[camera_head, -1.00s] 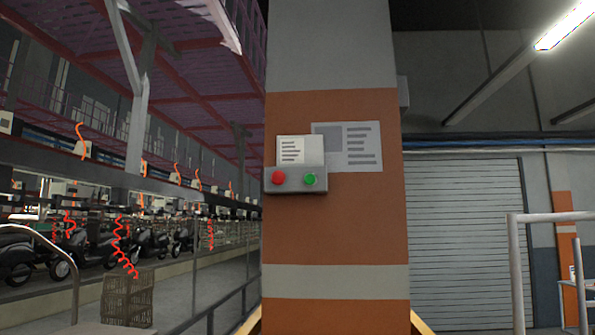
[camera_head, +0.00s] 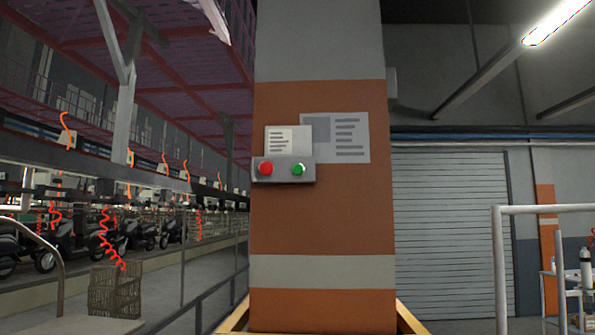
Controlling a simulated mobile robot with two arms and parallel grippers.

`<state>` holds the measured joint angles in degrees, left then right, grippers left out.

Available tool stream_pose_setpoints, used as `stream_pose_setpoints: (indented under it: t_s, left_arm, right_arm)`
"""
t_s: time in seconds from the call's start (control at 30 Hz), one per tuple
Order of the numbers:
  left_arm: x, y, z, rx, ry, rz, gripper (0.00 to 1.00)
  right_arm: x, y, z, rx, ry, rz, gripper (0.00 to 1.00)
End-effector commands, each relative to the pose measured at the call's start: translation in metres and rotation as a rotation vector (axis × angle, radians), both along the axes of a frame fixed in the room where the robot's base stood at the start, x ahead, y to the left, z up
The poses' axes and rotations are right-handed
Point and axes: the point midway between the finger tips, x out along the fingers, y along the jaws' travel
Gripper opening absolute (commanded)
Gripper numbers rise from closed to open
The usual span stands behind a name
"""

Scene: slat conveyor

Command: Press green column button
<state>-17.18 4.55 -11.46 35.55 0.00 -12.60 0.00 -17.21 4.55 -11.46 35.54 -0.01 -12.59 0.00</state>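The green button (camera_head: 299,169) sits on the right half of a grey control box (camera_head: 284,181). A red button (camera_head: 265,169) sits on the left half of the same box. The box is fixed to the front of a square column (camera_head: 322,225), painted orange with grey bands. Neither of my grippers shows in the head view, and nothing covers the green button.
Two notice sheets are on the column above the box, one white (camera_head: 289,140) and one grey (camera_head: 351,138). Yellow guard rails (camera_head: 408,318) surround the column's foot. A grey railing (camera_head: 502,262) stands right, a crate (camera_head: 115,291) lower left.

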Motion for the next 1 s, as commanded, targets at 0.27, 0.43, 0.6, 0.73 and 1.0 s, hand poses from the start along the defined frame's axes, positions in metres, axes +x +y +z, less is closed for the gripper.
stream_pose_setpoints:
  t_s: [0.27,0.43,0.6,0.73,1.0]
  left_arm:
    - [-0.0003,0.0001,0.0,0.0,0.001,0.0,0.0]
    - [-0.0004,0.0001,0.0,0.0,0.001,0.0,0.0]
    - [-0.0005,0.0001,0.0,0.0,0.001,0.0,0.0]
    - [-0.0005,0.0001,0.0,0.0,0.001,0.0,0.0]
    - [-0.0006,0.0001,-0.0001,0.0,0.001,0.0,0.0]
  right_arm:
    - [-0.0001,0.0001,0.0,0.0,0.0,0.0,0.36]
    - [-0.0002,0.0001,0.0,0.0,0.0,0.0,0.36]
    - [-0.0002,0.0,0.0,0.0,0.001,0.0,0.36]
    - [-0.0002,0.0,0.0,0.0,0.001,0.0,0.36]
    - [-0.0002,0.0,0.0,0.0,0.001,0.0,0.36]
